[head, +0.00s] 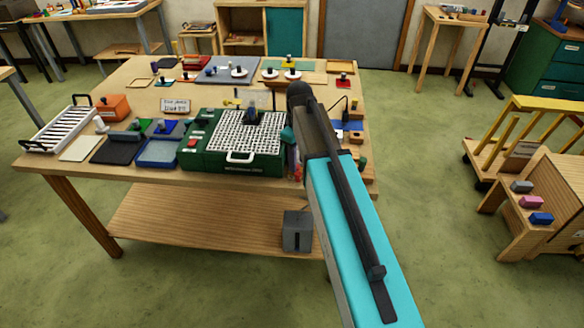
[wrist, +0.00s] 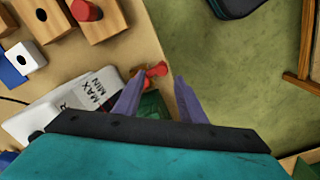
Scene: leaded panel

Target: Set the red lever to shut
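The red lever (wrist: 154,72) shows in the wrist view as a small red handle with rounded ends, near the table's edge. It lies just beyond and between the fingertips of my gripper (wrist: 158,88), as seen in the picture. The two purple-grey fingers are apart with nothing visibly held between them. A dark green part (wrist: 152,104) shows below the lever, between the fingers. I cannot tell whether a finger touches the lever. In the head view my arm hides this area, and I cannot make out the lever there.
A white plate marked MAX and MIN (wrist: 88,96) lies left of the fingers. Wooden blocks (wrist: 42,25) sit beyond it, one with a red knob (wrist: 83,10). The green machine (head: 215,158) with a white grid stands left of my arm. Open floor (head: 440,170) lies right of the table.

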